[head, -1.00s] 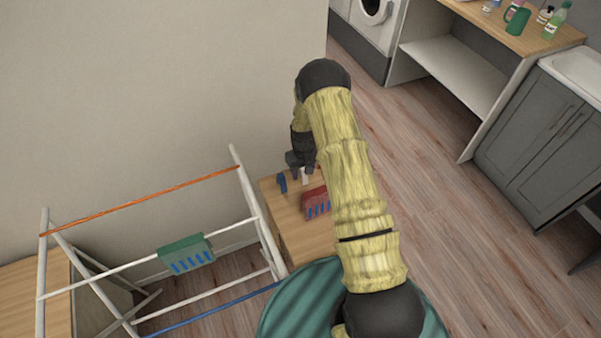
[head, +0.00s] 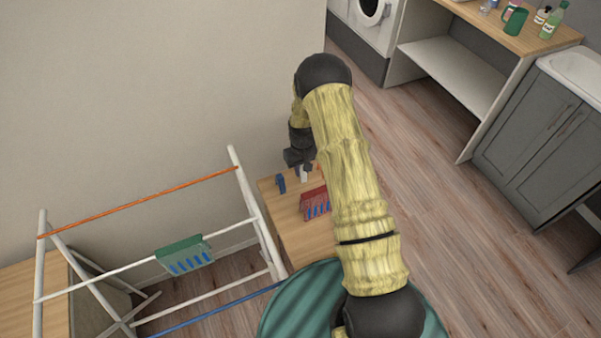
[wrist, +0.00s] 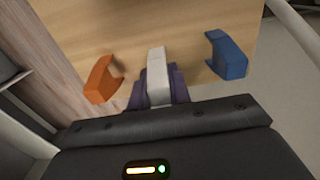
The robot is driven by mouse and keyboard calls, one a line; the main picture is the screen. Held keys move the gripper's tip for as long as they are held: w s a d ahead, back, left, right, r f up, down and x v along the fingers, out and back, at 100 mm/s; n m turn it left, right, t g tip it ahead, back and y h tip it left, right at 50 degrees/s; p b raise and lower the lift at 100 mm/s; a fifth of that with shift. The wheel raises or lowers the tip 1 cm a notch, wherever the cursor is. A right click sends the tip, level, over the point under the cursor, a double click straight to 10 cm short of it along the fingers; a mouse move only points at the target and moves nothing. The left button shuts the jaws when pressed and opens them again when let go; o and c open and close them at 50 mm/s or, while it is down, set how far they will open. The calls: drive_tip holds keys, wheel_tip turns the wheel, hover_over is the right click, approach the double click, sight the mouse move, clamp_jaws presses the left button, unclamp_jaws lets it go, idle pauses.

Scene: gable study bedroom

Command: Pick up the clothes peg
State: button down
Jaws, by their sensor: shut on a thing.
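The clothes peg appears to be the pale grey-white piece (wrist: 157,76) in the middle of the wrist view. It is long and narrow, and it shows in the head view as a small white piece (head: 303,175) below the gripper. My gripper (wrist: 159,90) is shut on it, with a dark purplish finger on either side of the peg. The peg's lower end is hidden between the fingers. In the head view my gripper (head: 300,168) is over the small wooden table; the gap below the peg is hard to tell.
A blue clip (wrist: 227,55) and an orange clip (wrist: 104,79) lie on the wooden tabletop (wrist: 200,15), either side of the peg.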

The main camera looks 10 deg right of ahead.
wheel_tip(320, 180, up, 8)
drive_tip(key=shift+r+b, duration=0.1)
drive_tip(key=shift+b, duration=0.7)
